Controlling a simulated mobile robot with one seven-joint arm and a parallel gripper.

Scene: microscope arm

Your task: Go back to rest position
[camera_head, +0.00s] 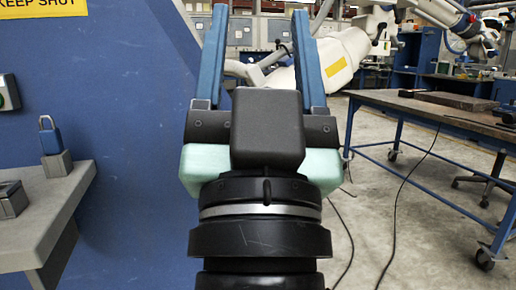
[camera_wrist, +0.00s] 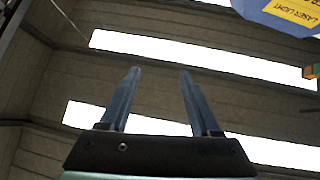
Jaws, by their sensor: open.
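My gripper (camera_head: 262,55) stands upright in the middle of the head view, its two blue fingers pointing up and spread apart. It is open, with nothing between the fingers. In the wrist view my gripper (camera_wrist: 155,90) also shows open and empty, against the ceiling and its bright light strips. My arm below the gripper fills the lower middle of the head view and hides what is behind it.
A blue wall panel (camera_head: 130,130) stands close on the left. A grey shelf (camera_head: 60,205) there bears a blue padlock (camera_head: 49,135) on a block. A workbench (camera_head: 440,108) stands at right. A white robot arm (camera_head: 335,60) reaches in behind my gripper. Floor between is open.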

